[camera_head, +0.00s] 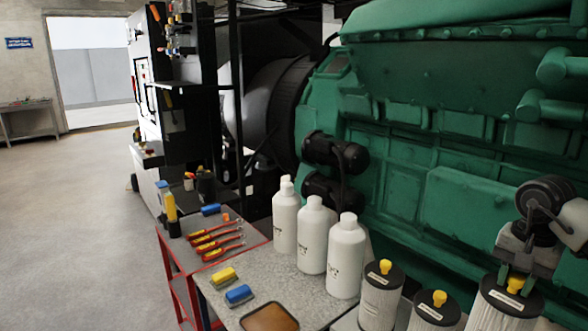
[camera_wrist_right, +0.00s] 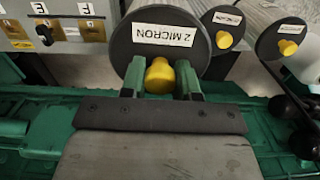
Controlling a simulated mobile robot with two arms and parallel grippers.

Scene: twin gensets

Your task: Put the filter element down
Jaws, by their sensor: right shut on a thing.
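My right gripper (camera_head: 516,275) is at the lower right of the head view, shut on the yellow knob of a pleated white filter element (camera_head: 489,317) with a black cap. In the right wrist view, the green fingers of the right gripper (camera_wrist_right: 159,80) stand either side of the yellow knob. The cap of the filter element (camera_wrist_right: 125,50) carries a "2 MICRON" label. The filter's lower end is cut off, so I cannot tell whether it touches a surface. My left gripper is not in view.
Two similar filters (camera_head: 380,303) (camera_head: 432,314) stand just left of the held one. Several white bottles (camera_head: 312,235) stand behind on the grey bench (camera_head: 262,282). A brown-filled tray (camera_head: 270,318) lies in front. The green engine (camera_head: 440,130) rises close behind.

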